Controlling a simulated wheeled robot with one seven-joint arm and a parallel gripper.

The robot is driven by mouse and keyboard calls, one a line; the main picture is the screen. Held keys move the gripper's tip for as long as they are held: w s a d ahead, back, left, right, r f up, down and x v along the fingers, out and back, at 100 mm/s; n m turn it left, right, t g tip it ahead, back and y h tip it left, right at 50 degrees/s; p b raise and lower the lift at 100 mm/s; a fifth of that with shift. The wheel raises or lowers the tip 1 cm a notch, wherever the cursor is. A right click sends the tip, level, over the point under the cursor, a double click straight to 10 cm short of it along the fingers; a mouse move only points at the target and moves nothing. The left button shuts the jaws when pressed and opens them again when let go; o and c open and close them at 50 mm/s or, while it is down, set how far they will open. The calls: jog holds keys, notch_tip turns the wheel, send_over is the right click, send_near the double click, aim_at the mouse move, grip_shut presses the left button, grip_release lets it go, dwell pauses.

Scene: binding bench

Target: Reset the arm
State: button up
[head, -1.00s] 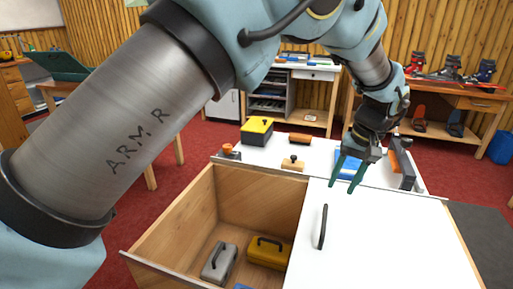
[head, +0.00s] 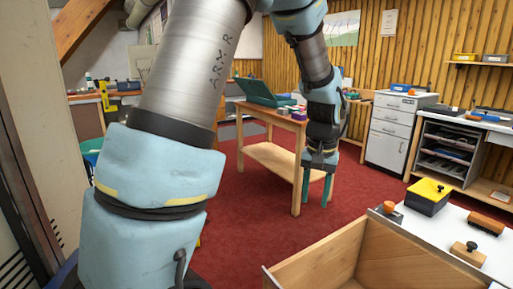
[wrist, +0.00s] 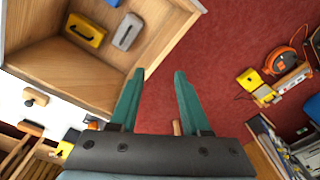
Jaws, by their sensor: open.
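My gripper (head: 317,188) hangs in the air with its two green fingers pointing down. It is open and nothing is between the fingers. In the wrist view the spread fingers (wrist: 158,85) point towards the carpet, beside the wall of the box. Inside the box, the wrist view shows a yellow case (wrist: 85,30) and a grey case (wrist: 127,31).
A wooden table (head: 268,119) with a dark green open case (head: 268,92) stands behind my gripper. Red carpet (head: 365,180) lies open between.

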jog(key=s+a+n, duration=0.2)
jog(key=a, duration=1)
jog(key=s+a+n+t, duration=0.1)
jog(key=s+a+n, duration=0.1)
jog(key=a, duration=1)
jog(key=shift+s+a+r+p, duration=0.25)
jog(key=shift+s+a+p, duration=0.2)
jog(key=shift+s, duration=0.15)
